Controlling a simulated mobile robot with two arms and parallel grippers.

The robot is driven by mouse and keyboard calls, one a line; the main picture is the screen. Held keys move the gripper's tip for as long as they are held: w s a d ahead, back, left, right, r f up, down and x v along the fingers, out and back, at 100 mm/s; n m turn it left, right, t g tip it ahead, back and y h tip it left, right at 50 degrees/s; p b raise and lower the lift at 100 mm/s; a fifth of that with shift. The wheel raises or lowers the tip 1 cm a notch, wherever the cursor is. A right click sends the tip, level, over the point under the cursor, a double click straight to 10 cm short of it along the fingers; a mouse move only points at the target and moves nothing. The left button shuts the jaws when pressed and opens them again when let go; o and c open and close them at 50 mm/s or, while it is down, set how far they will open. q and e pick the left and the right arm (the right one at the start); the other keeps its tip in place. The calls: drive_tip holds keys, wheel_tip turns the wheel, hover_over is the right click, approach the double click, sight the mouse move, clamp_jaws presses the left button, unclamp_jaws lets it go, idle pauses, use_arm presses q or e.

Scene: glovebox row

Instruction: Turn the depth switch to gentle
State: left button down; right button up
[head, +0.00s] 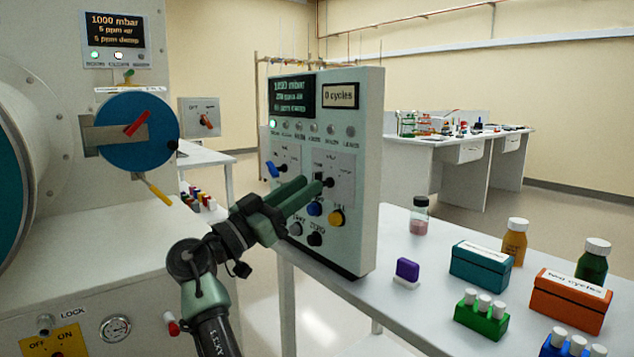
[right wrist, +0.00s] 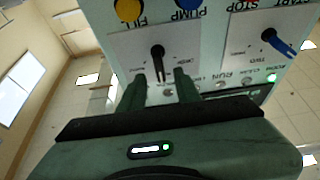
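The control panel (head: 368,150) stands upright on the bench. It carries a black lever switch (head: 328,182) on a pale plate and a blue lever switch (head: 273,170) to its left. The plate lettering is too small to read surely, so I cannot tell from it which is the depth switch. My right gripper (head: 312,190) is at the black switch. In the right wrist view the black switch (right wrist: 158,52) lies ahead, centred between the open fingertips (right wrist: 159,78); I cannot tell whether they touch it. My left gripper is not in view.
Below the switches are a blue button (head: 314,208) and a yellow button (head: 336,217), close under my fingers. Bottles, a teal box (head: 480,264), an orange box (head: 568,300) and a purple piece (head: 407,269) stand right of the panel. A chamber with a blue disc (head: 150,140) is at left.

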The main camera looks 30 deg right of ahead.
drive_tip(key=shift+x, duration=2.05)
clamp_jaws()
